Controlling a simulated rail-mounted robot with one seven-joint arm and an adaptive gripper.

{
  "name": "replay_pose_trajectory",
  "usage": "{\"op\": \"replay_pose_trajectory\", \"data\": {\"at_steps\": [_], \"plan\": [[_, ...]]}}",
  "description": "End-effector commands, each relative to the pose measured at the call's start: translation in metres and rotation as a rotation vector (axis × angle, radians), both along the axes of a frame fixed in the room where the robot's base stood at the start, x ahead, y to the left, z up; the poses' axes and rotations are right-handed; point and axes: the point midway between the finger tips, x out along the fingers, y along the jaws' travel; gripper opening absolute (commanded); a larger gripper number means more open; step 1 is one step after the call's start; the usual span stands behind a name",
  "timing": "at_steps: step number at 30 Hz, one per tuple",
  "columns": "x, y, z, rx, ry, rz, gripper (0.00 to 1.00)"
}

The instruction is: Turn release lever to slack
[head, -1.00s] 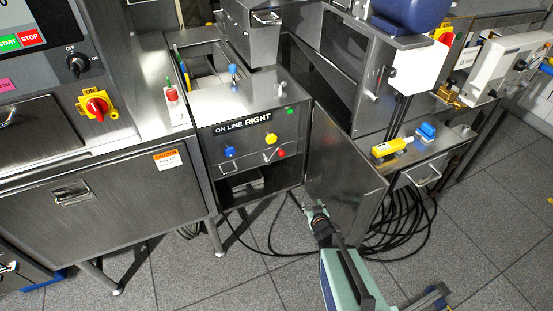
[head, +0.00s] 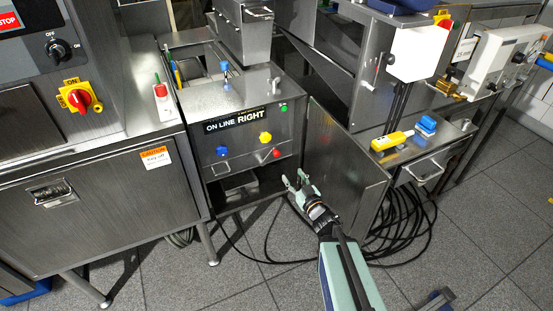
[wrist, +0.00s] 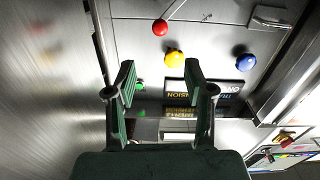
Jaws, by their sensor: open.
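No marking naming a release lever or slack is readable. My gripper (head: 295,177) is open and empty, in front of the panel and below the red ball, apart from it. In the wrist view its two fingers (wrist: 160,68) are spread, with a yellow knob (wrist: 175,60) behind them.
A blue knob (head: 221,151) and a green button (head: 284,107) are on the same panel. An open steel door (head: 345,180) stands close to the right of my gripper. Black cables (head: 400,235) lie on the floor behind my arm.

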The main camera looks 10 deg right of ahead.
Motion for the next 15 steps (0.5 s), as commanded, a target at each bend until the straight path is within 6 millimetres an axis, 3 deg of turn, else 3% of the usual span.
{"op": "replay_pose_trajectory", "data": {"at_steps": [15], "plan": [[0.101, 0.024, -0.001, 0.001, 0.0, 0.0, 0.53]]}}
